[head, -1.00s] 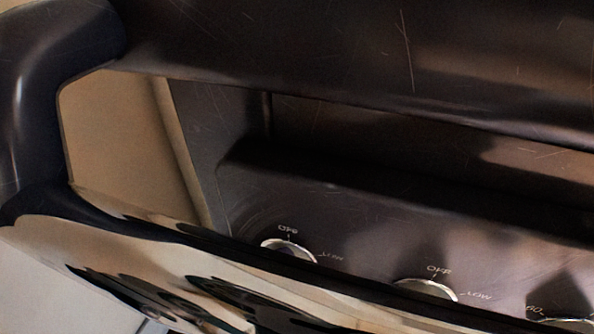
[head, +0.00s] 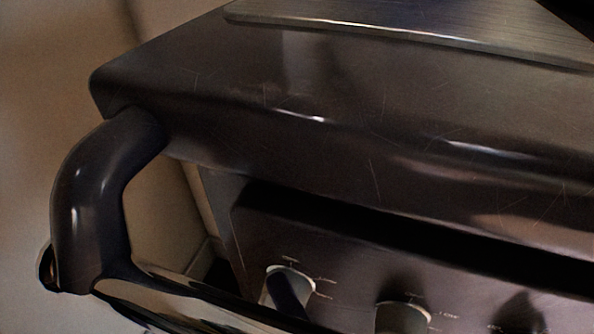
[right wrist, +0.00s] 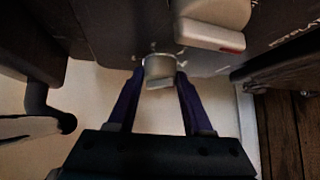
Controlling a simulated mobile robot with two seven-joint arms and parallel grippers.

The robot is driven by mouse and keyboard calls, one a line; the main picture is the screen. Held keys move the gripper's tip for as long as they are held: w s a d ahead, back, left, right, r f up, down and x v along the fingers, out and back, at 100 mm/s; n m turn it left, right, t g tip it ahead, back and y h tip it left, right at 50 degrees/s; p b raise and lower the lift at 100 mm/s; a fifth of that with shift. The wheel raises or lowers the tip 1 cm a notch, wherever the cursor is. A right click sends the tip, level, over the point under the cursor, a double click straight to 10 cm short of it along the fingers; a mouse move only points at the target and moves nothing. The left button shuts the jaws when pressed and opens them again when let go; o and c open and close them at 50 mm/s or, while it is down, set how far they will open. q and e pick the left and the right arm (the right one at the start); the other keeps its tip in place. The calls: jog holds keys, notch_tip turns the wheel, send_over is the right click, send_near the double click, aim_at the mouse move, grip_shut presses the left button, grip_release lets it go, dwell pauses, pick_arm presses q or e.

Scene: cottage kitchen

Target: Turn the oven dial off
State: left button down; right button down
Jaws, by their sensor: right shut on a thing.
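The oven's front panel (head: 340,255) shows in the head view with a round silver dial (head: 287,270) at its left end. A dark bar, which looks like a finger of my right gripper (head: 287,293), crosses the front of this dial. In the right wrist view, my right gripper (right wrist: 160,76) has its two purple fingers on either side of a small silver dial (right wrist: 159,68) and is shut on it. The dial's setting cannot be read clearly. My left gripper is not in view.
A second dial (head: 402,314) sits to the right on the panel. A shiny rail (head: 180,300) with a dark curved bracket (head: 95,200) runs in front of the panel. The wrist view shows a larger pale knob with a red mark (right wrist: 213,22) and wooden floor (right wrist: 287,130) at the right.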

jog(key=shift+c, duration=1.6)
grip_release()
jog(key=v, duration=1)
jog(key=shift+c, duration=0.3)
